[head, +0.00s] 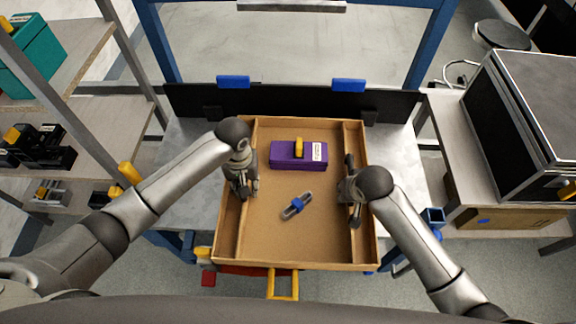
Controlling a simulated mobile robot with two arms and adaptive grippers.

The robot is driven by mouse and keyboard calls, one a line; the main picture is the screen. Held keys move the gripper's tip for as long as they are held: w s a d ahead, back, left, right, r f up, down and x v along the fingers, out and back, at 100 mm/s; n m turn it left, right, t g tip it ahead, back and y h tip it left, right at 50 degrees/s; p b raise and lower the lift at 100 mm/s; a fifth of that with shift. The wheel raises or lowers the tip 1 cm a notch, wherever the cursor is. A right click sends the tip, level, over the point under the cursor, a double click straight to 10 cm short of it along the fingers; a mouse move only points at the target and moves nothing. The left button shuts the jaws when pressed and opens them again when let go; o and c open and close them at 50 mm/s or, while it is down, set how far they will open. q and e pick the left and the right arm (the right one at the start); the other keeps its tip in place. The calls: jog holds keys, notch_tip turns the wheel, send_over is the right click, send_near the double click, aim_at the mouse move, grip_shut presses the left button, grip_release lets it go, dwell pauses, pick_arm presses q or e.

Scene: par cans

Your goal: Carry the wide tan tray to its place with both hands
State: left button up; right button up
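The wide tan tray (262,236) is in the middle of the head view, over a grey work surface. It has a raised outer rim and an inner divider along each side. A purple box (285,156) with a yellow top piece and a small grey item with a blue band (297,205) lie in its middle part. My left gripper (243,190) is at the left divider and hides part of it. Whether its fingers are closed is unclear. My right gripper (352,190) is at the right divider, its fingers spread apart along the divider. Contact with the tray cannot be made out.
A black panel (295,102) with two blue clips stands behind the tray, between blue posts. Shelves with a teal box (33,55) and black items are at left. A large grey-and-black case (530,120) stands on the right bench. A yellow handle (283,284) shows below the tray.

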pick_arm(q)
jog(key=shift+r, duration=0.1)
notch_tip(320, 180, up, 12)
jog(key=shift+f, duration=0.2)
pick_arm(e)
jog(key=shift+r, duration=0.1)
pick_arm(q)
jog(key=shift+r, duration=0.1)
pick_arm(e)
jog(key=v, duration=1.1)
jog(key=shift+r, duration=0.4)
jog(key=shift+s, duration=0.2)
